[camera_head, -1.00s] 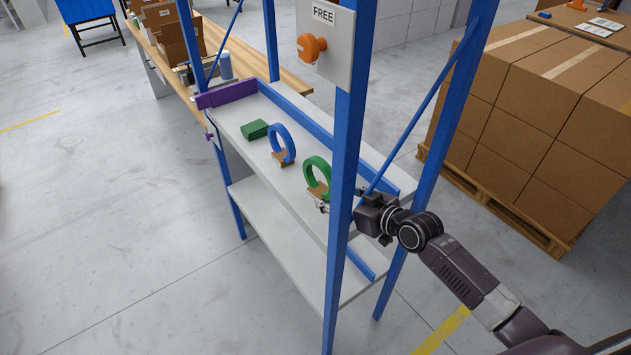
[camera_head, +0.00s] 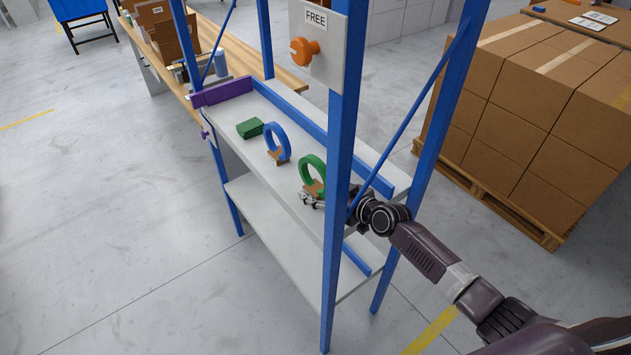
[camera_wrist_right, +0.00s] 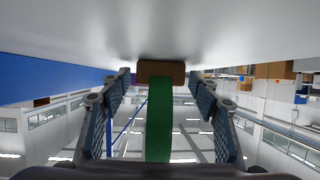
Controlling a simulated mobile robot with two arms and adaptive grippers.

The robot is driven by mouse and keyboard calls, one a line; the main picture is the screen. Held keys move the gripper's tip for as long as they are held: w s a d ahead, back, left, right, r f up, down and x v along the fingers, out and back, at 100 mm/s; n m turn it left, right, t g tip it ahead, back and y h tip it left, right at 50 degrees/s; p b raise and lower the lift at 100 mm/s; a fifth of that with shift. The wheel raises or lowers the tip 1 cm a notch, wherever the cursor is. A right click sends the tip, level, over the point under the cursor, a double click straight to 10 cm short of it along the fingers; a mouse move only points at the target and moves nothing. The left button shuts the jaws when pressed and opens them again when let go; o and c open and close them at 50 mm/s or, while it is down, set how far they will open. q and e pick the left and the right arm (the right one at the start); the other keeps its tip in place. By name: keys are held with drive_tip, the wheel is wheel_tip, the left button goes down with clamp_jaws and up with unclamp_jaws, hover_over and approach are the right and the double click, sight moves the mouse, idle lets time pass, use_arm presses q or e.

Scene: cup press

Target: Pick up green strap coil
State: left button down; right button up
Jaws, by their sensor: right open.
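The green strap coil (camera_head: 322,177) stands upright on a small brown stand (camera_head: 314,186) on the upper grey shelf (camera_head: 238,151), left of the front blue post. My right gripper (camera_head: 308,201) is low at the near side of the coil, its wrist partly hidden behind the post. In the right wrist view the open fingers (camera_wrist_right: 163,100) lie on both sides of the green coil (camera_wrist_right: 159,120), with gaps on each side. The brown stand (camera_wrist_right: 161,70) shows just beyond, between the fingertips. My left gripper is not in view.
A blue coil (camera_head: 285,143) on a stand and a green block (camera_head: 250,128) sit farther along the shelf. The blue front post (camera_head: 338,200) and a diagonal brace (camera_head: 417,99) are close to my right arm. A purple strip (camera_head: 222,91) closes the shelf's far end.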

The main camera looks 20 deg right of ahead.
drive_tip(key=shift+c, duration=0.6)
drive_tip(key=c, duration=1.2)
drive_tip(key=shift+c, duration=0.3)
drive_tip(key=shift+r, duration=0.2)
drive_tip(key=shift+r, duration=0.6)
wheel_tip(320, 180, up, 2)
drive_tip(key=shift+r+b, duration=0.1)
drive_tip(key=shift+b, duration=0.35)
drive_tip(key=s+d+b, duration=0.2)
drive_tip(key=s+d, duration=0.1)
drive_tip(key=s, duration=0.5)
drive_tip(key=s+d+b, duration=0.3)
drive_tip(key=s+d, duration=0.1)
drive_tip(key=s, duration=0.4)
drive_tip(key=shift+s+d, duration=0.2)
